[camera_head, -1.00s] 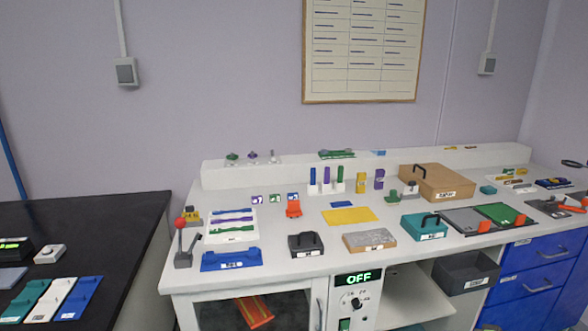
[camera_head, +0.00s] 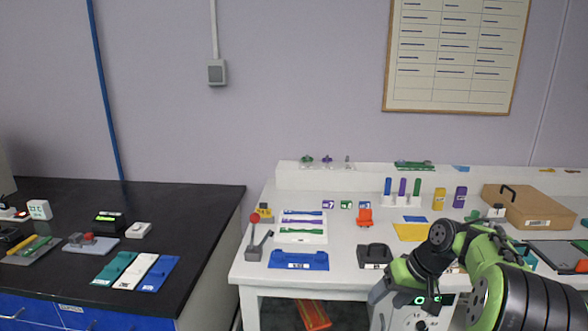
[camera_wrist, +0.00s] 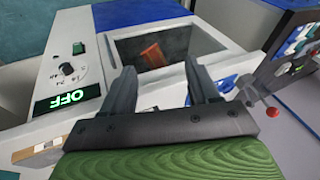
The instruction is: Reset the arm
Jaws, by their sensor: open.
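My gripper (camera_wrist: 162,92) shows in the wrist view with its two dark fingers spread apart and nothing between them. Beyond the fingers are the white cabinet front, a dark window opening (camera_wrist: 165,50) with an orange item inside, and the control panel with a green OFF display (camera_wrist: 68,98). In the head view my green and black arm is at the lower right, in front of the white bench (camera_head: 345,262). The gripper's fingers cannot be made out there. The arm hides most of the control panel and part of the bench's right side.
A red-knobbed lever (camera_head: 254,238), a blue tray (camera_head: 298,260) and a black handled block (camera_head: 374,255) stand along the bench's front. A brown case (camera_head: 530,207) is at the back right. A black bench (camera_head: 200,215) stands left, with a floor gap between.

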